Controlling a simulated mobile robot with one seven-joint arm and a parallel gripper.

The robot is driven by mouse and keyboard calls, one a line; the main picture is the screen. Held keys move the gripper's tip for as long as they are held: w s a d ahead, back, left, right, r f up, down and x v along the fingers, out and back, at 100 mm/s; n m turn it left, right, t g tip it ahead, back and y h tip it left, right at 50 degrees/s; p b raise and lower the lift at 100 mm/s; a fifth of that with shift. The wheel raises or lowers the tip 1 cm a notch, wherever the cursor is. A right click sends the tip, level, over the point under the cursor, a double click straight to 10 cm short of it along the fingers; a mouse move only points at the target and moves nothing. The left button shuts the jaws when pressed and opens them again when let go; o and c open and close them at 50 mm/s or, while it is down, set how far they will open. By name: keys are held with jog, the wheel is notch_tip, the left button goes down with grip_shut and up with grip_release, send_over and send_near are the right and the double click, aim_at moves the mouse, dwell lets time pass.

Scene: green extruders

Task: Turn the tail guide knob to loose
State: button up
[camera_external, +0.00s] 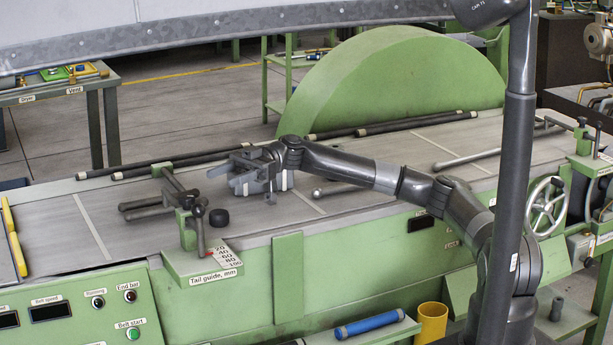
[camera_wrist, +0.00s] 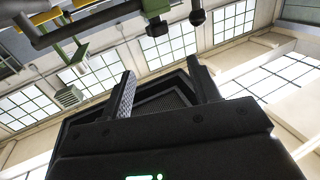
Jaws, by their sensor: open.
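The tail guide (camera_external: 172,185) is a grey bar assembly on a green bracket at the conveyor's front edge, above a scale labelled "Tail guide, mm". My gripper (camera_external: 234,172) is open and empty, above the belt, behind and slightly right of the knob. Its fingers point left, apart from the knob. In the wrist view, the open fingers (camera_wrist: 160,68) show nothing between them; dark knob-like ends (camera_wrist: 157,27) hang at the top edge. I cannot tell whether the knob is tight.
Dark rods (camera_external: 150,168) run along the conveyor's back edge. A ball-ended rod (camera_external: 335,190) lies right of my gripper. A green half-round cover (camera_external: 395,80) rises behind. A control panel (camera_external: 75,312) is at the front left. The belt left of the guide is largely clear.

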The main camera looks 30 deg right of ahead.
aim_at(175, 201)
jog(key=s+a+m, duration=0.1)
jog(key=a+m, duration=0.3)
jog(key=m, duration=0.8)
jog(key=s+a+f+m, duration=0.1)
jog(key=a+m, duration=0.4)
jog(key=m, duration=0.7)
jog(key=s+a+m, duration=0.2)
jog(key=a+m, duration=0.2)
jog(key=m, duration=0.8)
jog(key=shift+s+a+f, duration=0.2)
jog(key=shift+s+a, duration=0.1)
jog(key=shift+s, duration=0.1)
